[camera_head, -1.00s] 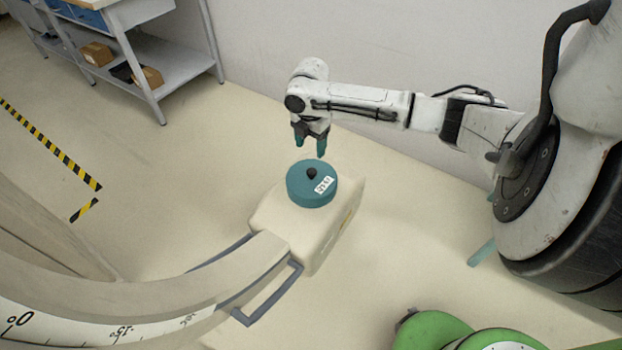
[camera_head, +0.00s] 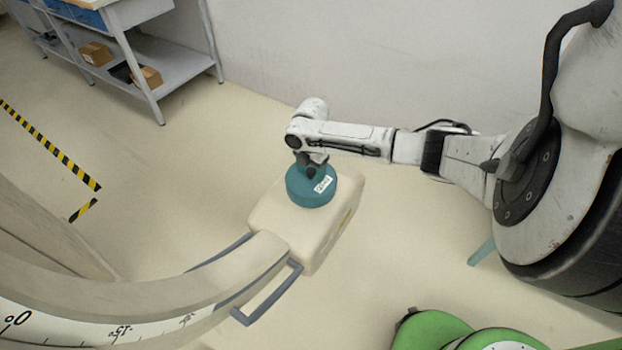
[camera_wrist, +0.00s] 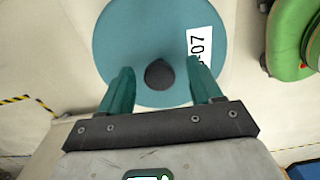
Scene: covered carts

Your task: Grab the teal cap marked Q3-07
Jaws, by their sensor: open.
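The teal cap (camera_head: 311,190) is a round disc with a dark knob and a white label. It sits on the end of a cream machine part (camera_head: 335,215). In the wrist view the cap (camera_wrist: 130,30) fills the top middle, and its label reads "-07" in part; the rest of the marking is cut off or hidden. My gripper (camera_wrist: 160,82) is open, with one teal finger on each side of the dark knob (camera_wrist: 159,74) and gaps between them. In the head view my gripper (camera_head: 311,168) is right at the top of the cap and hides the knob.
Grey handle bars (camera_head: 268,292) stick out beside the cream part, which joins a curved arm with a degree scale (camera_head: 120,325). A green rounded object (camera_head: 435,328) is at the bottom right. A grey shelf cart (camera_head: 175,70) stands at the back left. A wall is behind my arm.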

